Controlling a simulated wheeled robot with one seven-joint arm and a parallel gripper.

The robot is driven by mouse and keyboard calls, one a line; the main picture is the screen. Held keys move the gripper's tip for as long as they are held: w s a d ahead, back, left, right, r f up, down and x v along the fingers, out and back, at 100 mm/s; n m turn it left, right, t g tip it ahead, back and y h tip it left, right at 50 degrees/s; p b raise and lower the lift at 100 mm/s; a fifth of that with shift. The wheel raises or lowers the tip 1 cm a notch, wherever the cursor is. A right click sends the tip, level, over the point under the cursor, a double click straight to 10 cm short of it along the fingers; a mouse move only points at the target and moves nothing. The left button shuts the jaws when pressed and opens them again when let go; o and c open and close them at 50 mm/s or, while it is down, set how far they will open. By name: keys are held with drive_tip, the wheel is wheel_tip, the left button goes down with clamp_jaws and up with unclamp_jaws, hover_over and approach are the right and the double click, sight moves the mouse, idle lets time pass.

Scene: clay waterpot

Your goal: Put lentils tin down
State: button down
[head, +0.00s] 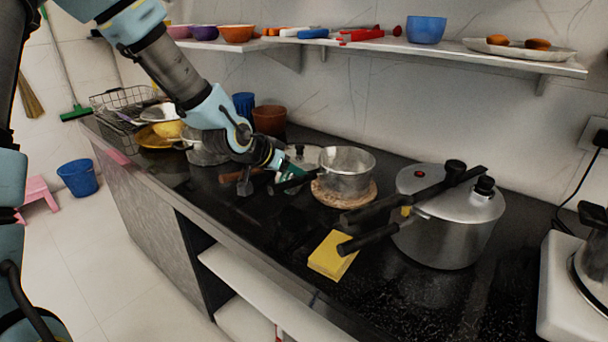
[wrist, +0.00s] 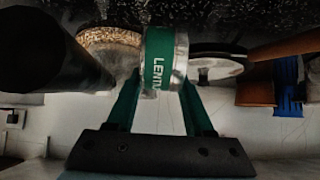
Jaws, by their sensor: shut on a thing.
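The lentils tin (wrist: 158,60) is a small green can with a silver rim and a partly visible "LENTI" label in the wrist view. My gripper (wrist: 160,92) is shut on it, one finger on each side. In the head view my gripper (head: 284,178) is over the black countertop (head: 390,300), left of the steel pot (head: 350,178). Only a little green shows there, and my wrist hides much of the tin. I cannot tell whether the tin's base touches the counter.
The steel pot stands on a round cork mat (head: 335,199) close to the tin's right. A pressure cooker (head: 450,225) and yellow sponge (head: 332,256) lie further right. Bowls and a dish rack (head: 125,100) crowd the left. A shelf (head: 450,52) runs above. The front counter strip is mostly clear.

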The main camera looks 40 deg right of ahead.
drive_tip(key=shift+f, duration=0.7)
drive_tip(key=d, duration=0.1)
drive_tip(key=d+p, duration=0.1)
drive_tip(key=w+d+p, duration=0.1)
drive_tip(key=d, duration=0.1)
drive_tip(key=shift+f, duration=0.6)
drive_tip(key=shift+f, duration=0.1)
drive_tip(key=c, duration=0.6)
unclamp_jaws()
drive_tip(key=shift+a, duration=0.1)
drive_tip(key=shift+o, duration=0.2)
